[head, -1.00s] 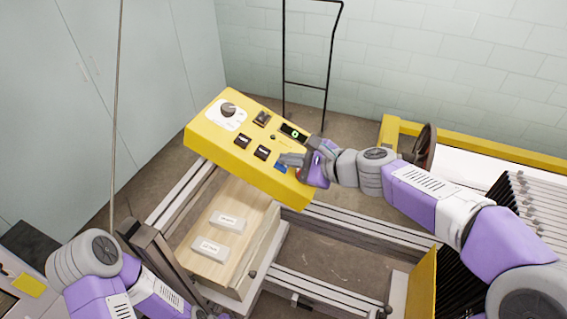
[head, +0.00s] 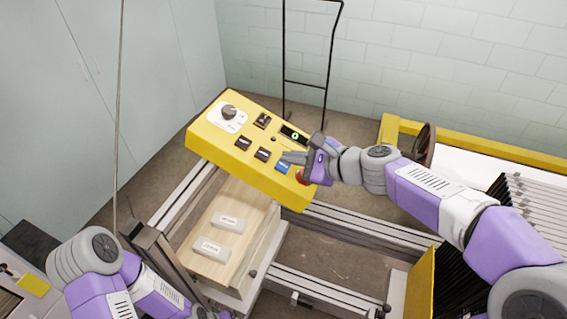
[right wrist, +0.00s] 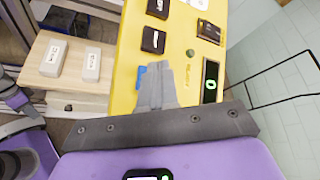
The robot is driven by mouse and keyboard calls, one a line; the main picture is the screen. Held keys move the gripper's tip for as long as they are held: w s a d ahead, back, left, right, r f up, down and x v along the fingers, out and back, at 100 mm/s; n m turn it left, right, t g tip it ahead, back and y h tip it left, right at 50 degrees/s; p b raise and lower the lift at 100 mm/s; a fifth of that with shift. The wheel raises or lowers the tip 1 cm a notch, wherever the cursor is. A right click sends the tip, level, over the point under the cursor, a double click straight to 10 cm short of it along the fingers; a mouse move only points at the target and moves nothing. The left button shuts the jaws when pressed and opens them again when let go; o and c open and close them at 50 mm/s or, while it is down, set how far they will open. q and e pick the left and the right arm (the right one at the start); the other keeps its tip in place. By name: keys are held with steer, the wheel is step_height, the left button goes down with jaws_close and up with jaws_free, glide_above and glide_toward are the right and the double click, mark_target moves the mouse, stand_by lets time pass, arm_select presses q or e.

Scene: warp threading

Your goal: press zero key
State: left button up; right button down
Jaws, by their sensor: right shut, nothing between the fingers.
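The yellow control panel (head: 215,145) carries several dark keys and one blue key (head: 283,168) near its right end. The blue key has a small pale label that I cannot read. It also shows in the right wrist view (right wrist: 140,76), partly covered by my fingers. A small display (head: 294,135) glows with what looks like a green 0. My right gripper (head: 289,157) is shut and empty, its fingertips over the panel beside the blue key. In the right wrist view the closed fingers (right wrist: 155,72) lie over the panel; contact cannot be told. My left gripper is out of view.
A red button (head: 301,176) lies partly under my right gripper. Two labelled white blocks (head: 229,222) lie on a wooden tray (head: 240,195) below the panel. A black frame (head: 306,82) stands behind.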

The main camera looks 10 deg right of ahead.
steer(key=shift+r, duration=0.1)
steer(key=r+p, duration=0.1)
steer(key=d+r+p, duration=0.1)
steer(key=r, duration=0.1)
steer(key=s+r+p, duration=0.1)
steer(key=p, duration=0.1)
steer(key=shift+d+r, duration=0.2)
steer(key=shift+d, duration=0.1)
stand_by(0.6)
